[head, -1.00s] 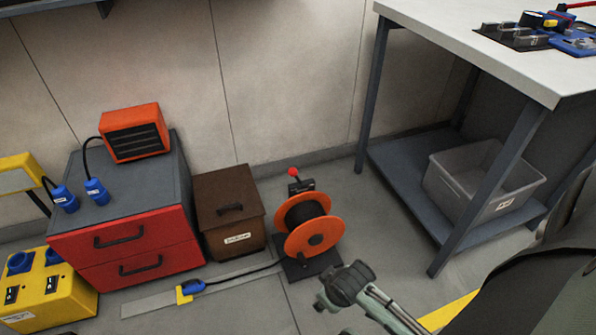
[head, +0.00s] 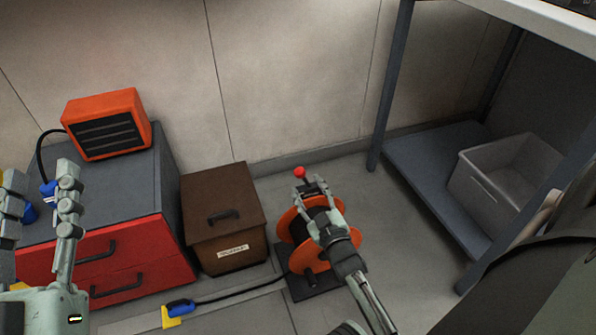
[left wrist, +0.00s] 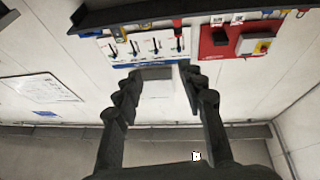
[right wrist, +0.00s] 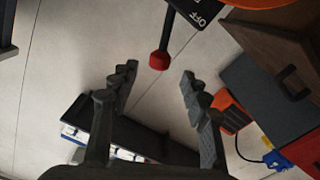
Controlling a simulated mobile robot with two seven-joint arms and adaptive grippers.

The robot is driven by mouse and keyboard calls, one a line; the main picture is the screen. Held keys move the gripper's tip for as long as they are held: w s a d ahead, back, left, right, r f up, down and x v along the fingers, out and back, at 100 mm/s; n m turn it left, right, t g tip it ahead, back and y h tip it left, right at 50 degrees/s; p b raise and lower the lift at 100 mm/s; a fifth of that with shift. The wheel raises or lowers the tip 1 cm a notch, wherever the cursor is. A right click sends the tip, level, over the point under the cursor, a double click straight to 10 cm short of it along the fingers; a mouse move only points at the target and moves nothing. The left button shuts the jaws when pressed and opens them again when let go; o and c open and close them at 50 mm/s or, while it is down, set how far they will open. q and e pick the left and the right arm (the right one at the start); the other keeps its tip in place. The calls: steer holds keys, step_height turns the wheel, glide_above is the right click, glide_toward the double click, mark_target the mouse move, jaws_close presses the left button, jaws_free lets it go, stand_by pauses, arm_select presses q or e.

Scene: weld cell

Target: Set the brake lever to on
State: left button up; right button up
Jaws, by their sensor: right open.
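The brake lever is a short black lever with a red ball knob (head: 299,172) on top of the orange cable reel (head: 289,221). In the right wrist view the red knob (right wrist: 159,61) lies just beyond and between my fingertips, untouched. A black plate (right wrist: 197,13) beside the lever reads OFF; the lever's exact setting is unclear. My right gripper (head: 316,196) is open and empty in front of the reel, hiding part of it; its fingers also show in the right wrist view (right wrist: 158,74). My left gripper (head: 40,185) is open and empty at the far left.
A brown box (head: 224,258) and a red-fronted drawer cabinet (head: 150,268) with an orange heater (head: 107,124) stand left of the reel. A workbench with a lower shelf (head: 425,172) and grey bin (head: 490,190) is at right. A blue-yellow plug (head: 178,309) lies on the floor.

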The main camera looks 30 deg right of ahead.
mark_target(302, 176)
arm_select(q)
steer(key=shift+s+a+r+t+b, duration=0.3)
steer(key=shift+r+t, duration=0.2)
steer(key=shift+r, duration=0.1)
steer(key=shift+s+a+r+t+b, duration=0.2)
steer(key=shift+r+t+b, duration=0.05)
steer(key=shift+r+t, duration=0.3)
arm_select(e)
steer(key=x, duration=0.7)
steer(key=shift+r, duration=0.1)
steer(key=shift+c, duration=0.5)
jaws_close()
